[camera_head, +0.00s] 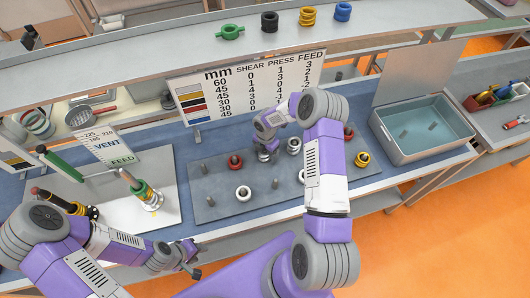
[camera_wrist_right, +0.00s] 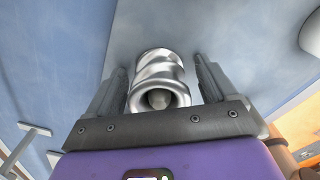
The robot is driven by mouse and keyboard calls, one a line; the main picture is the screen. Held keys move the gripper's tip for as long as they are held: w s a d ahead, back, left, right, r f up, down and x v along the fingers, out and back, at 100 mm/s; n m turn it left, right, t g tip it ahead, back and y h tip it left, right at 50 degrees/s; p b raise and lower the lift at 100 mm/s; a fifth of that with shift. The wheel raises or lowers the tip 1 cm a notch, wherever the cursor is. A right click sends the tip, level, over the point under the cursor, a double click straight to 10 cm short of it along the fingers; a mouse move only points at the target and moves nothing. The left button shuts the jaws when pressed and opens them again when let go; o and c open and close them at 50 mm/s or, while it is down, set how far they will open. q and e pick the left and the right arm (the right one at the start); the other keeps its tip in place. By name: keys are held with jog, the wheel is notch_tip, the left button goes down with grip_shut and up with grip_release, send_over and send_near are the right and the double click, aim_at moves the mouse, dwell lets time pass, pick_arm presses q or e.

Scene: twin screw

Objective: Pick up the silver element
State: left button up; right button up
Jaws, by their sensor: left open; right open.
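The silver element (camera_wrist_right: 158,72) is a shiny, ribbed metal ring piece with a peg end showing in its bore. In the right wrist view it lies between the two fingers of my right gripper (camera_wrist_right: 160,85), which is open with a gap visible on each side. My left gripper (camera_head: 190,262) is open and empty near the front edge of the table.
The board also holds white rings (camera_head: 243,194), red rings (camera_head: 235,161), a yellow ring (camera_head: 362,159) and bare pegs. A sign (camera_head: 250,85) stands behind it. A grey bin (camera_head: 428,130) is at right. A white plate (camera_head: 125,175) with rods is at left.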

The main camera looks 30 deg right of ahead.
jog(key=shift+c, duration=0.2)
jog(key=shift+w, duration=0.1)
jog(key=c, duration=1.3)
